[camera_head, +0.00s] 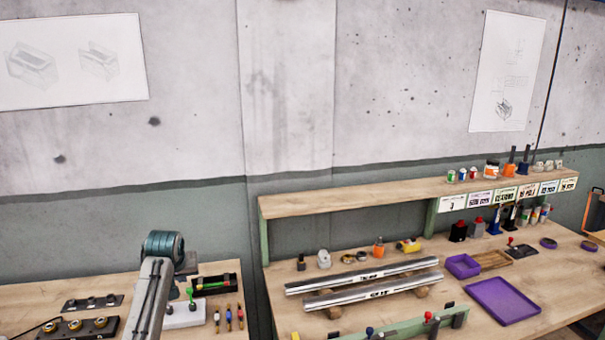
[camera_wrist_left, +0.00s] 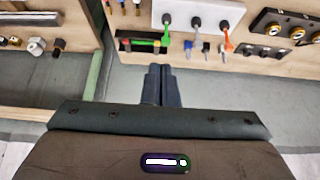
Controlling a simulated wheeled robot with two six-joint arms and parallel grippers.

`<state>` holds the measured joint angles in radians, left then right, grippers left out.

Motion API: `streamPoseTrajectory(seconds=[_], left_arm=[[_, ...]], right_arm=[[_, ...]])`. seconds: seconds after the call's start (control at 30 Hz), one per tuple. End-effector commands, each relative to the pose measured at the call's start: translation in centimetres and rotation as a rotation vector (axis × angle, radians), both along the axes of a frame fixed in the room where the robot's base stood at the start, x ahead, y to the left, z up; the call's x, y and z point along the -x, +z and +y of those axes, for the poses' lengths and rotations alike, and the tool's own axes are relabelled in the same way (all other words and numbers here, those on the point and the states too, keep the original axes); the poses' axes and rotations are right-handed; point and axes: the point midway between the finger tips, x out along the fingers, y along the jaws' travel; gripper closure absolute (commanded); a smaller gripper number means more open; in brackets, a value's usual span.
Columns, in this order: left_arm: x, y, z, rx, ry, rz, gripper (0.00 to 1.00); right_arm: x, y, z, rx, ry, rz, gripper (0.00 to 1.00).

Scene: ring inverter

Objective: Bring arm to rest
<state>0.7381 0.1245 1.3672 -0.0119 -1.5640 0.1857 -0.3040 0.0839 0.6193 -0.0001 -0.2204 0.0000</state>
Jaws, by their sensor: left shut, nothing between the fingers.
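My left arm (camera_head: 152,295) rises from the bottom left of the head view, ending in a teal rounded joint in front of the left bench. Its fingers are hidden or too small to tell there. In the left wrist view my left gripper (camera_wrist_left: 162,85) shows two dark fingers pressed together, with nothing between them. They are over the grey floor area by the bench edge, apart from the objects. My right gripper is in neither view.
A white block (camera_wrist_left: 200,14) with green and orange pieces sits on the left bench, beside a black tray (camera_head: 215,285). Metal bars (camera_head: 365,275), a purple tray (camera_head: 502,302) and a raised shelf (camera_head: 400,189) occupy the right bench. A gap separates the benches.

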Motion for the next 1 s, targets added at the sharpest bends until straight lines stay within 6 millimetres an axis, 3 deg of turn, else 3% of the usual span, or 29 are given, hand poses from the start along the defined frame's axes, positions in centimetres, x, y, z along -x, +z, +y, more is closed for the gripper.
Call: streamPoseTrajectory(seconds=[0.37, 0.57, 0.67, 0.8, 1.0], left_arm=[[4.7, -5.1, -0.6, -0.018, -0.030, 0.031, 1.00], [9.3, -9.1, -1.1, -0.033, -0.060, 0.057, 1.00], [13.1, -11.7, -1.6, -0.042, -0.081, 0.078, 1.00], [19.7, -15.0, -2.3, -0.055, -0.120, 0.111, 1.00], [29.4, -17.7, -3.4, -0.069, -0.176, 0.155, 1.00]], right_arm=[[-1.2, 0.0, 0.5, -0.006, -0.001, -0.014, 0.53], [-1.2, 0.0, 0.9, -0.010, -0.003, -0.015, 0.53], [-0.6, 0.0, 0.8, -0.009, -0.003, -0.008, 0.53], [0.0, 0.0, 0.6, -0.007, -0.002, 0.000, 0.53], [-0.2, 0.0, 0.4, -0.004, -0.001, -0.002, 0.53]])
